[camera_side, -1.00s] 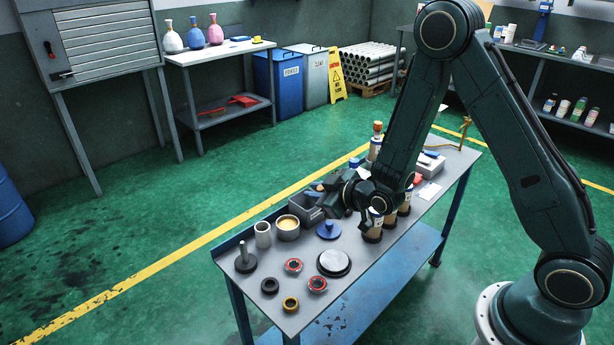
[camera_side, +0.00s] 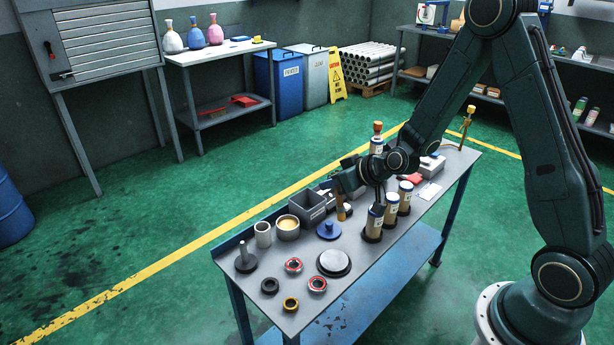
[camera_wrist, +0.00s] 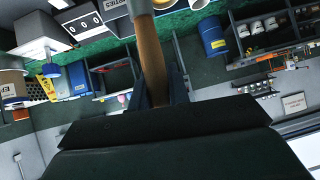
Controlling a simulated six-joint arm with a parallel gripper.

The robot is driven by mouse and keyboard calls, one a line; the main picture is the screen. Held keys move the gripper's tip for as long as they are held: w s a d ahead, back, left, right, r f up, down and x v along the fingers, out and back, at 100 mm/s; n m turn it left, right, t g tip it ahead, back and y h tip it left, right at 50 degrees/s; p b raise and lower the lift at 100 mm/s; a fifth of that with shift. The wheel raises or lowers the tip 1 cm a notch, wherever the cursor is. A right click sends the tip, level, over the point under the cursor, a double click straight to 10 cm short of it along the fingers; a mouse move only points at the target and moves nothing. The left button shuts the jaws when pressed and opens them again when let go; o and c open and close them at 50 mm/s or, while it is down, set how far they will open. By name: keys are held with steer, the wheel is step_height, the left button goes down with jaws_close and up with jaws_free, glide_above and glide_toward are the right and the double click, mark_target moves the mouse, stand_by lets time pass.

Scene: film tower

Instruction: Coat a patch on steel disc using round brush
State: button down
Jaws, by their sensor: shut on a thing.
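My gripper (camera_side: 342,187) is shut on the round brush (camera_side: 341,210), which hangs below it over the table's back edge area. In the wrist view my gripper (camera_wrist: 158,90) has its jaws around the brush's brown wooden handle (camera_wrist: 151,55); the bristles are out of that view. A round pot (camera_side: 288,227) with cream-coloured contents stands left of the gripper.
A grey bin (camera_side: 307,208) and a blue knobbed lid (camera_side: 328,229) stand close to the brush. Several brown jars (camera_side: 375,224) stand to its right. A grey cylinder (camera_side: 263,235), a post on a base (camera_side: 245,258) and several rings (camera_side: 293,265) occupy the left end.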

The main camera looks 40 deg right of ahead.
steer(key=shift+s+d+r+m+y, duration=0.3)
steer(key=shift+r+y, duration=0.3)
steer(key=shift+r, duration=0.05)
steer(key=shift+f, duration=0.25)
steer(key=shift+f, duration=2.3)
steer(key=shift+r, duration=0.4)
steer(key=shift+f, duration=0.1)
